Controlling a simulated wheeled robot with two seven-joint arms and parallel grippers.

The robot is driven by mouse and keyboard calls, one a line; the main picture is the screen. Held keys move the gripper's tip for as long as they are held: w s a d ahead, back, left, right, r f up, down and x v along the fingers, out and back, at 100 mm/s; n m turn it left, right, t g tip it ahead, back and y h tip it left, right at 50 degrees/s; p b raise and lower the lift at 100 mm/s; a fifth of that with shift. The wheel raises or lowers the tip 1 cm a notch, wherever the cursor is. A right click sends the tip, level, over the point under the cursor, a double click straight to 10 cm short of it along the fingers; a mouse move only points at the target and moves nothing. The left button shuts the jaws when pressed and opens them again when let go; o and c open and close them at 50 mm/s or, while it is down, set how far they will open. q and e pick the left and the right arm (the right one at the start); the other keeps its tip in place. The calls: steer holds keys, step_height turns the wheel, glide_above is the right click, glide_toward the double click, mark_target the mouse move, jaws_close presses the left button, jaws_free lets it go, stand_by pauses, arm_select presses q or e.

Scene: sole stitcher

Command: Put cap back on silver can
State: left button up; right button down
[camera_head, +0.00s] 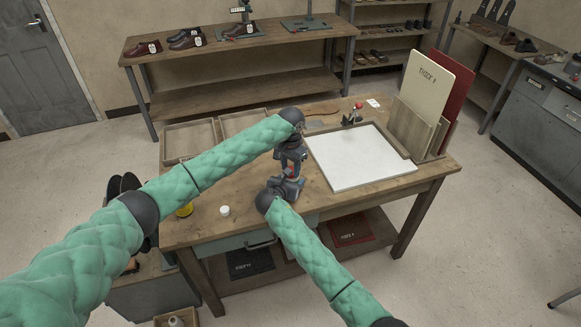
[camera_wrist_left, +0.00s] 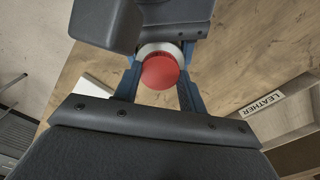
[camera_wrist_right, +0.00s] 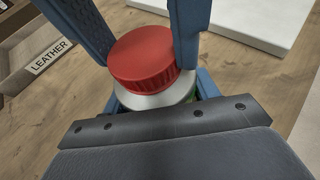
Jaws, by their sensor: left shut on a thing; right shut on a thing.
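The silver can (camera_wrist_right: 150,101) stands between the fingers of my right gripper (camera_wrist_right: 158,95), which is shut on it. The red cap (camera_wrist_right: 143,57) sits at the top of the can, with the silver shoulder showing below its ribbed edge. The cap also shows in the left wrist view (camera_wrist_left: 160,73), between the blue fingers of my left gripper (camera_wrist_left: 158,88), which is shut on it from above. In the head view both grippers meet over the bench, left above right, and hide most of the can. I cannot tell whether the cap is fully seated.
The wooden workbench (camera_head: 235,180) has a white board (camera_head: 360,157) to the right of the grippers and shallow wooden trays (camera_head: 190,139) at the back left. A small white jar (camera_head: 225,211) and a yellow container (camera_head: 184,210) stand near the front left. Tall boards (camera_head: 436,86) stand in a rack at right.

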arm_select(q)
steer(key=shift+m, duration=0.4)
steer(key=o, duration=1.1)
steer(key=shift+r, duration=0.15)
steer(key=shift+r, duration=2.15)
steer(key=shift+c, duration=0.4)
steer(key=shift+r+n, duration=1.7)
steer(key=shift+n, duration=0.1)
